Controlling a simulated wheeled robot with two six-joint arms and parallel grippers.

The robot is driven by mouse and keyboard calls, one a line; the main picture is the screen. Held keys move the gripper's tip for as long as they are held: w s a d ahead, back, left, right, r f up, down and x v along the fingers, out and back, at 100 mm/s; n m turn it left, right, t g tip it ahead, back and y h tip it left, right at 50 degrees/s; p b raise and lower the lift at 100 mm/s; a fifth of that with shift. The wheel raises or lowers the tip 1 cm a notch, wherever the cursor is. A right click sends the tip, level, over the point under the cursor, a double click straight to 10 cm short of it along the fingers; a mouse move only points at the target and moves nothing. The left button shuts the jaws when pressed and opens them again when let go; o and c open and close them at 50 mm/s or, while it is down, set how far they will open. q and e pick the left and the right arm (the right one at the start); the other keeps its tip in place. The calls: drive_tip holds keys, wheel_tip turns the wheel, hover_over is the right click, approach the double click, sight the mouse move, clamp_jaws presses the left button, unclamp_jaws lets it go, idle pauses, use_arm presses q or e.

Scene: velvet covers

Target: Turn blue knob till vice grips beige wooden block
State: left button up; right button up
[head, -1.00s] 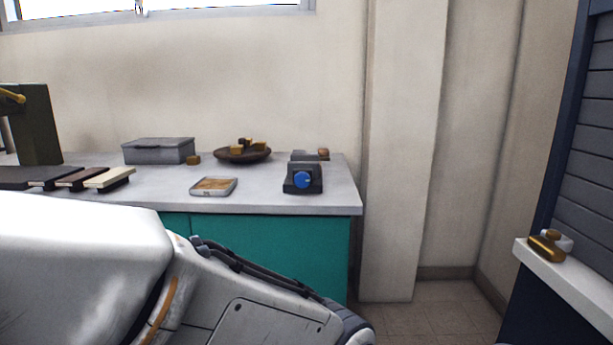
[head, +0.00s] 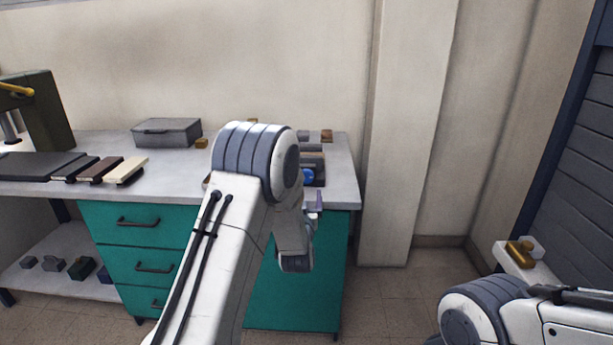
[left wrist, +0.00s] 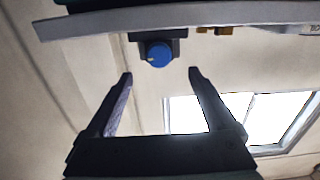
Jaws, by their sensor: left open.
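The dark grey vice (head: 315,160) stands near the right end of the grey bench, partly hidden behind my left arm. Its blue knob (head: 309,177) faces the front; it also shows in the left wrist view (left wrist: 159,55), which is upside down. My left gripper (left wrist: 160,73) is open and empty, its fingers spread either side of the line to the knob and apart from it. In the head view my left wrist hides most of that gripper. A beige block in the vice cannot be made out.
Several flat dark, brown and cream pieces (head: 120,171) lie at the left. A brown block (head: 327,136) is behind the vice. Green drawers (head: 140,223) are below.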

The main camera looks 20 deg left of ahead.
sight(306, 179)
use_arm(q)
drive_tip(key=x, duration=0.9)
drive_tip(key=shift+w, duration=0.3)
drive_tip(key=c, duration=1.4)
drive_tip(key=shift+o, duration=0.2)
